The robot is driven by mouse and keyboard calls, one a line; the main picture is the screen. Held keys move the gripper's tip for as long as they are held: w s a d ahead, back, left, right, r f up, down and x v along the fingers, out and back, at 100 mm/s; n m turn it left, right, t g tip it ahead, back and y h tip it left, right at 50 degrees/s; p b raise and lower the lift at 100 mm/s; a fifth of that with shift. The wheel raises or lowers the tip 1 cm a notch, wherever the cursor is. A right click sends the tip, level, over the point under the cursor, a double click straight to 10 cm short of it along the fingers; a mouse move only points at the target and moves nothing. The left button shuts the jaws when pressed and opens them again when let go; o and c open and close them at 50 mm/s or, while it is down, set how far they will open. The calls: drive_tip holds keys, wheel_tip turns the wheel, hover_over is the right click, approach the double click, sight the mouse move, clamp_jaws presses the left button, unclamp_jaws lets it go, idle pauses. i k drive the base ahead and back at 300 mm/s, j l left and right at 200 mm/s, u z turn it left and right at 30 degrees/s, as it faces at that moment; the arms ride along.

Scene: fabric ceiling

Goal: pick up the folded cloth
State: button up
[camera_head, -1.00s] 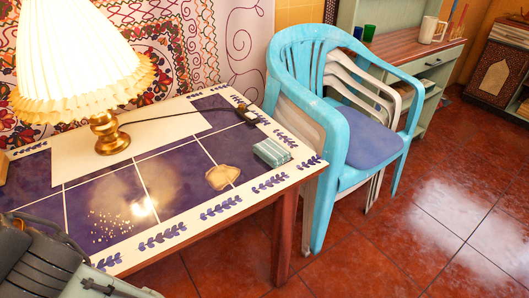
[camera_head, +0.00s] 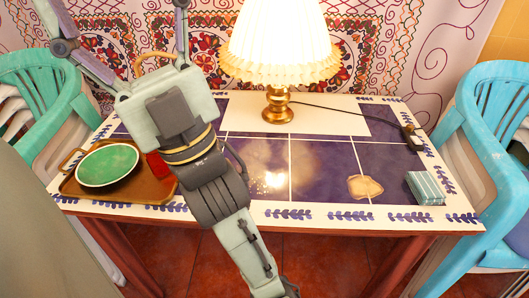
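The folded cloth (camera_head: 425,188), a small teal block with pale stripes, lies flat near the right front corner of the table (camera_head: 240,208). It is fully visible and nothing touches it from above. My gripper (camera_head: 115,18) is at the upper left of the view, raised in front of the table's left part. Its two fingers are spread wide apart with nothing between them, and their tips reach the top edge of the picture. It is far to the left of the cloth.
A lit lamp (camera_head: 278,105) stands at the table's back, its cord running right to a small black object (camera_head: 411,138). A flat beige piece (camera_head: 364,187) lies left of the cloth. A brown tray (camera_head: 135,188) holds a green plate (camera_head: 107,165). Chairs flank the table, a blue one (camera_head: 485,150) at right.

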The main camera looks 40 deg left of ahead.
sight(427, 191)
drive_tip(key=i+l, duration=0.1)
drive_tip(key=l, duration=0.2)
drive_tip(key=i+l, duration=0.15)
drive_tip(key=l, duration=0.15)
drive_tip(key=i+l, duration=0.1)
drive_tip(key=l, duration=0.2)
drive_tip(key=i, duration=0.5)
drive_tip(key=u, duration=0.05)
